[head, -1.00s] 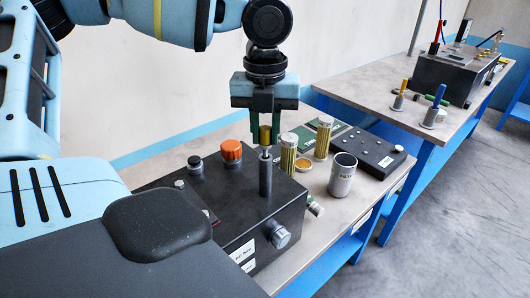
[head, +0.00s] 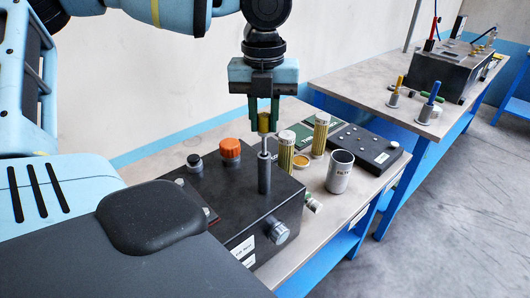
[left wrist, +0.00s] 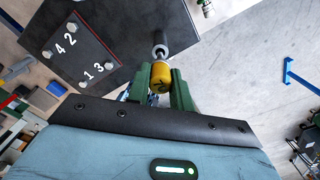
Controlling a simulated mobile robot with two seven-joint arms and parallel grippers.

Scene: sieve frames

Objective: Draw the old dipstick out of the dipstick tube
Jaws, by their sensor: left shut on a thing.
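The dipstick tube (head: 264,175) is a grey upright cylinder on top of a black box (head: 222,190). The old dipstick has a yellow handle (head: 264,124). My left gripper (head: 263,122) is shut on this handle above the tube. A short length of pale stem (head: 264,145) shows between the handle and the tube mouth; its lower part is hidden in the tube. In the left wrist view, the yellow handle (left wrist: 160,78) sits between the green fingers, with the tube (left wrist: 160,44) just beyond it. My right gripper is not in view.
An orange cap (head: 230,149) and a black cap (head: 195,162) stand on the box. Yellow filters (head: 287,150), a grey cup (head: 340,172) and a dark panel box (head: 362,148) stand right of it. A second bench (head: 375,85) is behind, at the right.

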